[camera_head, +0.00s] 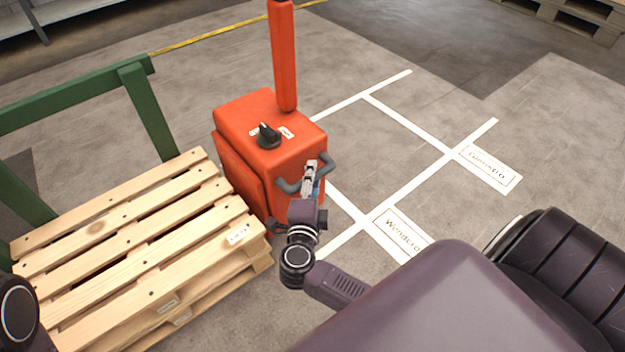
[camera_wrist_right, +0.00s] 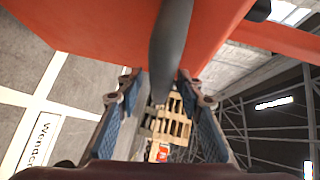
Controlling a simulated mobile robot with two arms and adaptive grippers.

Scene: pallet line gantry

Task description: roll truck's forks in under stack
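The orange-red truck (camera_head: 268,152) stands on the floor with an upright mast, a black knob on top and a dark bar handle (camera_head: 288,187) on its near side. The stack of wooden pallets (camera_head: 130,262) is at its left, close to the truck body. The truck's forks are hidden from view. My right gripper (camera_head: 310,172) is at the handle. In the right wrist view the dark handle bar (camera_wrist_right: 172,45) runs between its two fingers, which look apart with slim gaps beside the bar. My left gripper is out of view.
A green frame (camera_head: 145,105) stands behind and left of the stack. White floor lines (camera_head: 415,188) and labelled plates (camera_head: 487,167) mark the floor right of the truck, which is clear. More pallets (camera_head: 575,18) lie at the far right top.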

